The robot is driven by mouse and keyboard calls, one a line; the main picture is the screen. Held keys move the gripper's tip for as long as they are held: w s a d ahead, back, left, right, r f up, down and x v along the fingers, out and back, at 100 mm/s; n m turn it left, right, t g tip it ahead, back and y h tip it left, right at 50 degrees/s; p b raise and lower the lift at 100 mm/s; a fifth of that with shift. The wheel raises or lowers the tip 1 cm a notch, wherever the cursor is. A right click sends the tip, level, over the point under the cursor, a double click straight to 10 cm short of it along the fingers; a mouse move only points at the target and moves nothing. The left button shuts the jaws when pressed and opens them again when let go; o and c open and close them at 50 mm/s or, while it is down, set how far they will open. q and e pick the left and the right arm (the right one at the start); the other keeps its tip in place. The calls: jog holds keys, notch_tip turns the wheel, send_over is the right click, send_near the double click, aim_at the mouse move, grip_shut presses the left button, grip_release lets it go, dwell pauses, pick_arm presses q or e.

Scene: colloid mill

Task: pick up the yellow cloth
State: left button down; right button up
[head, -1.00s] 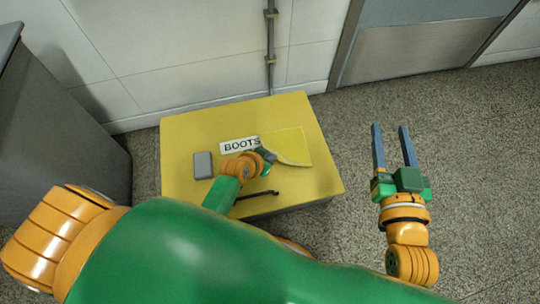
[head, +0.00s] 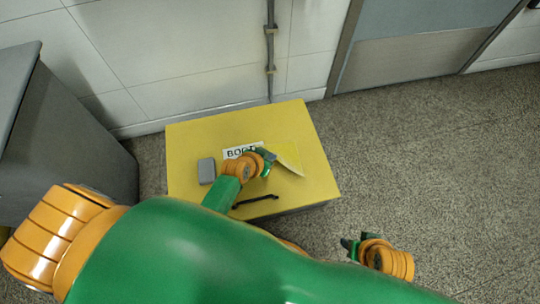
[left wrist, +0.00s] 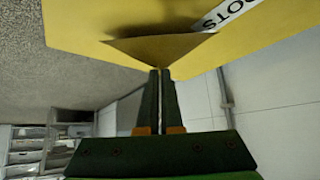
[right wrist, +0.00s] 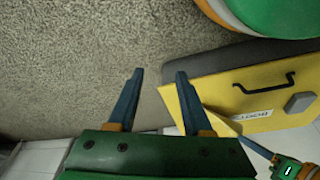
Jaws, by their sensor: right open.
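The yellow cloth (head: 288,157) is on the yellow box top (head: 190,138), to the right of the printed label. My left gripper (head: 268,158) is at the cloth's left part. In the left wrist view its fingers (left wrist: 160,73) are closed together on the edge of the cloth (left wrist: 160,48), which rises in a tent shape off the box. The finger ends are partly hidden by the cloth.
A BOOTS label (head: 243,150), a small grey block (head: 206,170) and a black handle (head: 255,200) are on the box. A grey cabinet (head: 80,140) stands at left. A tiled wall (head: 180,60) is behind. Open floor (head: 430,160) lies to the right.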

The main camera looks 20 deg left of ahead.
jog(key=s+f+p, duration=0.4)
jog(key=f, duration=0.3)
jog(key=s+d+h+p, duration=0.1)
jog(key=s+d+p, duration=0.5)
jog(key=p, duration=0.1)
pick_arm(q)
notch_tip(320, 180, up, 19)
jog(key=p, duration=0.8)
jog(key=shift+p, duration=0.3)
pick_arm(e)
jog(key=s+a+r+g, duration=0.2)
jog(key=s+a+r, duration=0.1)
jog(key=r, duration=0.4)
jog(key=shift+s+a+r+n+y, duration=0.25)
jog(key=shift+s+n+y, duration=0.05)
jog(key=shift+s, duration=0.55)
